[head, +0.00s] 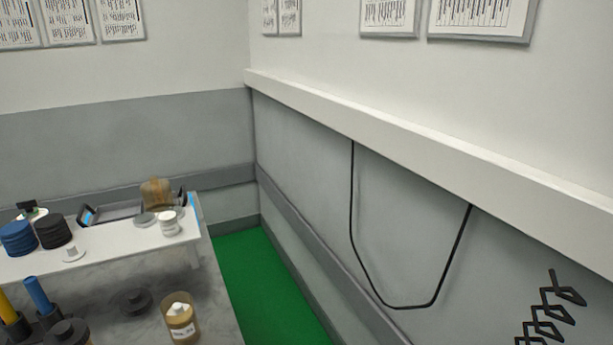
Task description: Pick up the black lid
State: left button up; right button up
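A black, ribbed round piece like a lid or a stack of lids (53,232) stands on the white raised shelf at the left, beside a similar blue one (17,238). A flat dark round lid-like piece (132,301) with a raised centre lies on the grey lower surface. Another dark round piece (68,333) is at the bottom left, partly cut off by the frame. I cannot tell which of these is the black lid. Neither of my grippers is in view.
The white shelf (105,251) also holds a white jar (168,223), a grey disc (145,219), a dark tray and an amber container (156,194). Green floor (262,290) is clear beside the wall.

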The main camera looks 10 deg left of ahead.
aim_at(137, 301)
jog(key=u, duration=1.3)
jog(key=j, duration=0.4)
jog(key=i+j+u, duration=0.15)
jog(key=j, duration=0.65)
